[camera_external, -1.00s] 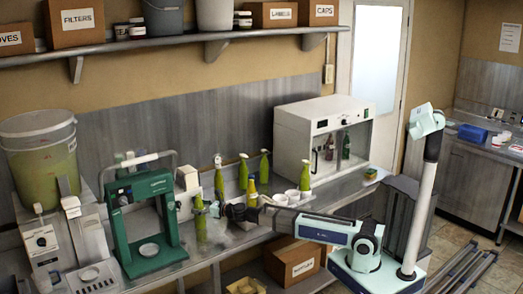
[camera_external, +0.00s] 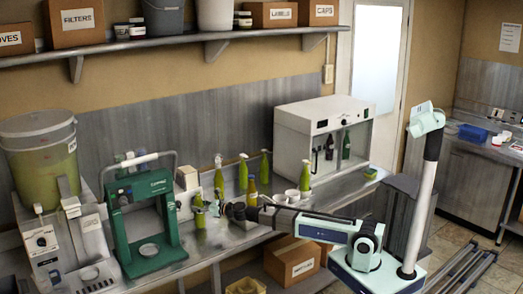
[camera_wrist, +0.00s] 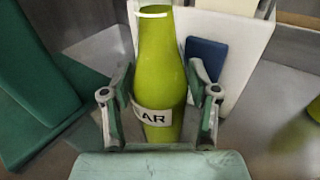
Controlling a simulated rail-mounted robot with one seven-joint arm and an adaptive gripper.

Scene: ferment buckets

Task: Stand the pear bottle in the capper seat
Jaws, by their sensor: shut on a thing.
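The pear bottle is a yellow-green bottle (camera_wrist: 165,65) with a white label whose visible letters read "AR". It stands between the two fingers of my gripper (camera_wrist: 160,110), which is shut on it. In the external view the held bottle (camera_external: 199,217) is upright just right of the green capper (camera_external: 142,218), apart from it, and my gripper (camera_external: 218,210) reaches it from the right. I cannot tell whether the bottle's base touches the bench. The capper's round pale seat (camera_external: 149,250) is empty on its green base.
Several other green bottles (camera_external: 243,172) stand behind and right of my gripper, with white cups (camera_external: 292,196) near them. A white cabinet (camera_external: 308,140) stands further right. A white dispenser (camera_external: 187,180) is behind the held bottle. A filling machine (camera_external: 45,250) is left of the capper.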

